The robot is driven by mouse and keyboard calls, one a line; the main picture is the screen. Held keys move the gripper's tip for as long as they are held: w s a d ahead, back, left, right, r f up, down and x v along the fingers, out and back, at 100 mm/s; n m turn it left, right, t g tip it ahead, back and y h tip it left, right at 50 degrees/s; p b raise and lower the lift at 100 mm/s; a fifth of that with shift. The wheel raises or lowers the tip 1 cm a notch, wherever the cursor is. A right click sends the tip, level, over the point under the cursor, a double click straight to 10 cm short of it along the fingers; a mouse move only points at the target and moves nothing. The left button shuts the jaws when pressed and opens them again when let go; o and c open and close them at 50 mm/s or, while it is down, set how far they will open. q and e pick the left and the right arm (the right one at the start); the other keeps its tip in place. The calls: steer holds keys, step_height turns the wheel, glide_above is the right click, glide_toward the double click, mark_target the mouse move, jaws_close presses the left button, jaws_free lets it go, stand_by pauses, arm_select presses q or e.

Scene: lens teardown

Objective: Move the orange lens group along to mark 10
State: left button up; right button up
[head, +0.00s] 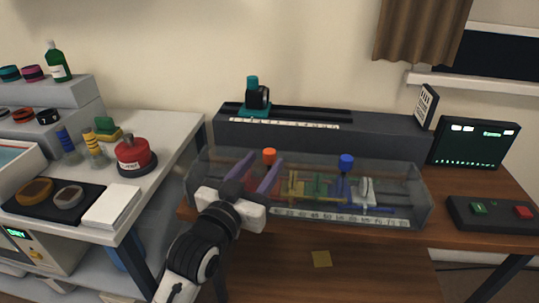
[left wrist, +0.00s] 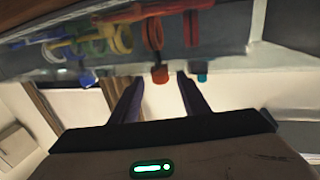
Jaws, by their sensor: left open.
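The orange lens group shows its orange knob (head: 269,156) above the left part of a long clear-walled trough (head: 405,175). My left gripper (head: 264,162) is open, its two purple fingers reaching toward the knob with one on each side in the picture. In the left wrist view, the orange knob (left wrist: 160,75) shows between the fingertips, with gaps on both sides and a red-orange stem and ring behind it. The knob is not gripped. A numbered scale strip (head: 340,217) runs along the trough's front; its marks are too small to read. My right gripper is not in view.
Right of the orange group in the trough stand yellow and green parts (head: 316,185), a blue-knobbed group (head: 346,161) and a white part (head: 366,190). A dark rail with a teal-based device (head: 255,101) is behind. A button box (head: 495,212) is at right.

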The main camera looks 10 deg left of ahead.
mark_target(266, 159)
arm_select(q)
steer(key=shift+x, duration=2.15)
steer(key=shift+c, duration=0.5)
jaws_close()
